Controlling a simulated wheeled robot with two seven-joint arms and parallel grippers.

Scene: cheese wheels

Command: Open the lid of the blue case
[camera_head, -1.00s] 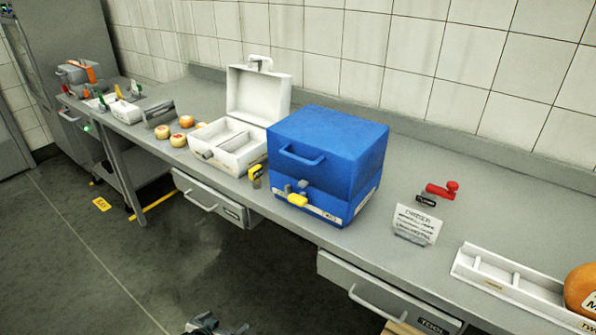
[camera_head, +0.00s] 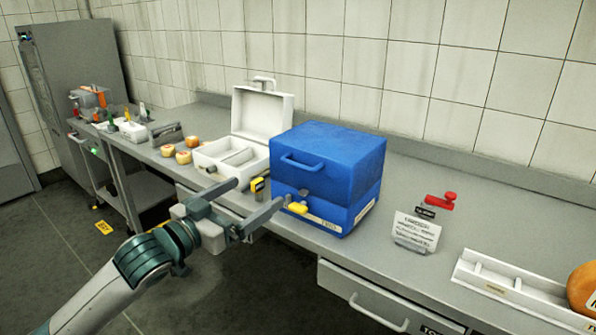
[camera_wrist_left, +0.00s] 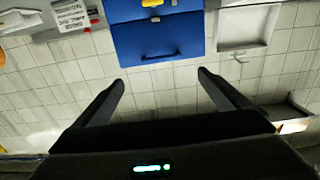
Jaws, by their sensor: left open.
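The blue case (camera_head: 335,160) stands shut on the grey counter, with a blue handle (camera_head: 301,164) on the front of its lid. A yellow-tipped latch (camera_head: 297,208) and a grey latch part sit low on its front. My left gripper (camera_head: 258,197) is open and empty, in front of the case and to its left, its fingers pointing toward the case. It appears apart from the case. In the left wrist view the blue case (camera_wrist_left: 160,38) appears upside down beyond the spread fingertips (camera_wrist_left: 161,78). My right gripper is not in view.
An open white case (camera_head: 261,112) stands left of the blue case, with small cheese wheels (camera_head: 183,157) beyond it. To the right are a sign (camera_head: 416,232), a red-handled tool (camera_head: 440,201), a white tray (camera_head: 515,286) and an orange wheel (camera_head: 583,288). Drawers line the counter front.

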